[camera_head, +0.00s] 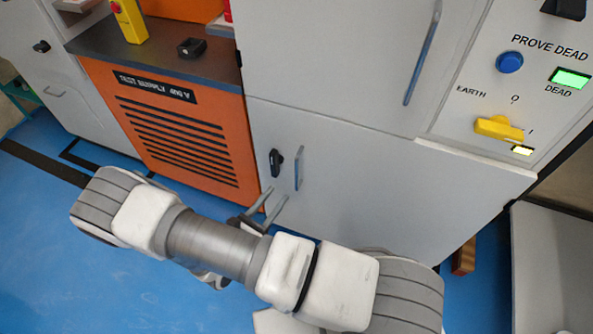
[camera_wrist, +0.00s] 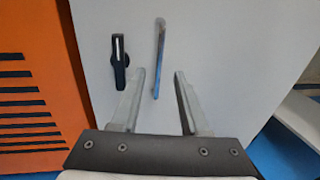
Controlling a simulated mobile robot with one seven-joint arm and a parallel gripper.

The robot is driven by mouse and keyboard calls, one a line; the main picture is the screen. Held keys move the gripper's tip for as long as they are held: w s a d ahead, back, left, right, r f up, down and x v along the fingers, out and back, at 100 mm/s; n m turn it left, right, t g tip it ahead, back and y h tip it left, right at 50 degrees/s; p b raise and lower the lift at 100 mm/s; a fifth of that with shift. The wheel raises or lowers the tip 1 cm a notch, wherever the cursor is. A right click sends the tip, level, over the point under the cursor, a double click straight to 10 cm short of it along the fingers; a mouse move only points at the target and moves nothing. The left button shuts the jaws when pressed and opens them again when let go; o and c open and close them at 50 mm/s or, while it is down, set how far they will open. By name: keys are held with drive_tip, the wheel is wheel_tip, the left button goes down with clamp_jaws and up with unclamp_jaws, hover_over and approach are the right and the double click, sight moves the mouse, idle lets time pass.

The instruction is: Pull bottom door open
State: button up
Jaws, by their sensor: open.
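The bottom door (camera_head: 355,185) is a light grey panel low on the cabinet, and it looks shut. It carries a slim upright bar handle (camera_head: 299,168) and, to its left, a black latch (camera_head: 275,162). In the wrist view the handle (camera_wrist: 159,58) stands ahead, between the lines of my fingers, and the latch (camera_wrist: 119,62) is left of the left finger. My gripper (camera_wrist: 160,75) is open and empty, its two fingers apart, pointing at the door. In the head view my gripper (camera_head: 275,202) is below and left of the handle. Contact with the handle is not visible.
An orange test supply unit (camera_head: 175,130) with dark slots stands directly left of the door. Above the door are an upper door (camera_head: 330,60) and a control panel with a yellow switch (camera_head: 498,128). Blue floor (camera_head: 60,240) lies open at the left.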

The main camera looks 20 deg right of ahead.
drive_tip(key=b+x, duration=0.1)
drive_tip(key=x, duration=1)
clamp_jaws()
idle(1.1)
